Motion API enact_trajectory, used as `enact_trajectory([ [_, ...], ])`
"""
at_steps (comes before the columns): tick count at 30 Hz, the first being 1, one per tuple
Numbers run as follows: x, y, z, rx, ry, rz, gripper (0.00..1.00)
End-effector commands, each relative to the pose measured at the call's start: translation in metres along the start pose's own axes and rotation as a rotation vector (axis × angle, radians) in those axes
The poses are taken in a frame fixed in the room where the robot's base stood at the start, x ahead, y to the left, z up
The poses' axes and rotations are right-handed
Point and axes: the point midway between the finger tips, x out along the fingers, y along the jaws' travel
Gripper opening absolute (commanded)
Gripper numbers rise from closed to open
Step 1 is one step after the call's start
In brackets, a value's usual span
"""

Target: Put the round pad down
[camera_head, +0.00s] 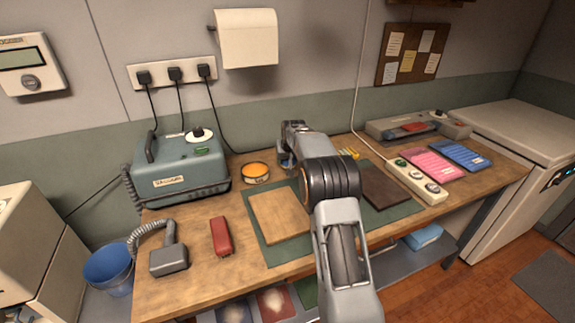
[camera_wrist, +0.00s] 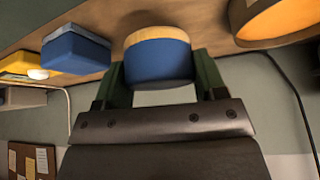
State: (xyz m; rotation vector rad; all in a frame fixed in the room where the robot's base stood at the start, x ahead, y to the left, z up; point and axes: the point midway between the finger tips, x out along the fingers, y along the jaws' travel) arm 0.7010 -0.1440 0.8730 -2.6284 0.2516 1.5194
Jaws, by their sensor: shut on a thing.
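The round pad (camera_wrist: 158,65) is a short blue cylinder with a pale wooden band, held between the two dark fingers of my gripper (camera_head: 287,163). In the head view my gripper is at the back of the workbench (camera_head: 190,222), just right of the orange tin (camera_head: 256,172), and my arm mostly hides the pad. In the wrist view the pad's wooden side faces the bench top; I cannot tell whether it touches.
In the wrist view a blue block (camera_wrist: 75,50) stands close beside the pad, and the orange tin (camera_wrist: 275,22) is on the other side. A green mat (camera_head: 262,243) with a wooden board (camera_head: 280,217) lies in front. A teal vacuum unit (camera_head: 185,165) stands left.

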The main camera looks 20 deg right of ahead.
Motion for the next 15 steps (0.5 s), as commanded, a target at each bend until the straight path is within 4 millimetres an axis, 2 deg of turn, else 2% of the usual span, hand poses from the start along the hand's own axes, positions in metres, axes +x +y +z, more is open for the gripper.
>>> enact_trajectory([
  [9,0.032,-0.001,0.014,0.0,-0.002,0.0,0.46],
  [15,0.033,-0.001,0.014,0.0,0.0,0.0,0.46],
])
